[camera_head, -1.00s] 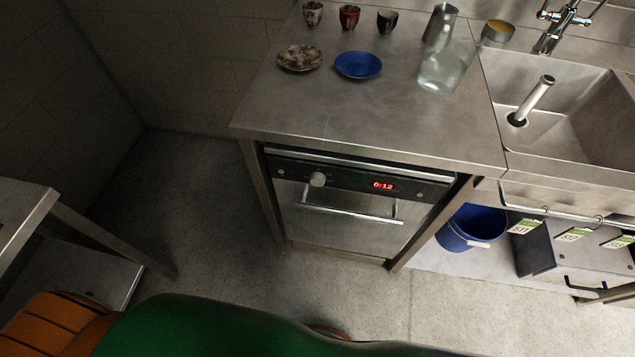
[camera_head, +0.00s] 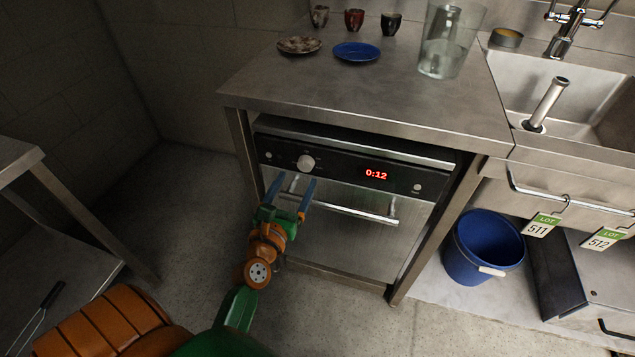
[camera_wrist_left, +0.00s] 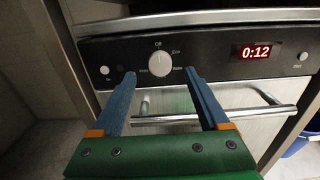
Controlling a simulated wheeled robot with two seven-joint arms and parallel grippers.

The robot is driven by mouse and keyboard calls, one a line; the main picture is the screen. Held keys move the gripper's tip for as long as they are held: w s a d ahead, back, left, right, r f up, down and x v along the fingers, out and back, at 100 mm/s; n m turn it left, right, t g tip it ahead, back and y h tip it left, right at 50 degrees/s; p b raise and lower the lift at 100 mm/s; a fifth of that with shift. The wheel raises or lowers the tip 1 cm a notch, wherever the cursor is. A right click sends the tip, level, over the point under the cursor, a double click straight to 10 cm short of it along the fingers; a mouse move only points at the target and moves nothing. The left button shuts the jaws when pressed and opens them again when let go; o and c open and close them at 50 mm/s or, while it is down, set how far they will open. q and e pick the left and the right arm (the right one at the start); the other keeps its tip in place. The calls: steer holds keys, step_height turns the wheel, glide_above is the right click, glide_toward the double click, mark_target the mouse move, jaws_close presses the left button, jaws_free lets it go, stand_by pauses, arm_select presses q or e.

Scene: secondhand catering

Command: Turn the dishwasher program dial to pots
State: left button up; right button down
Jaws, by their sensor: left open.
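The dishwasher (camera_head: 345,215) stands under the steel counter, door closed. Its round pale program dial (camera_head: 306,162) is at the left of the black control panel (camera_head: 350,170); it also shows in the left wrist view (camera_wrist_left: 160,64). Small labels surround the dial, with "Off" at the top; the others are too small to read surely, and I cannot tell its setting clearly. The red display (camera_head: 376,174) reads 0:12. My left gripper (camera_head: 292,184) is open and empty, just below the dial. In the left wrist view its blue fingers (camera_wrist_left: 160,78) straddle the dial's picture, apparently not touching it.
The door's bar handle (camera_head: 345,210) runs just below the panel, close to my left fingers. The counter edge (camera_head: 370,125) overhangs the panel. A blue bucket (camera_head: 480,250) stands right of the dishwasher. A side table (camera_head: 15,160) is at the left.

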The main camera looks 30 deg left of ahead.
mark_target(304, 166)
arm_select(q)
steer(key=x, duration=0.5)
arm_select(e)
steer(key=shift+w+a, duration=0.2)
steer(key=shift+a, duration=0.3)
arm_select(q)
steer(key=shift+c, duration=0.2)
jaws_close()
arm_select(e)
steer(key=shift+d, duration=0.2)
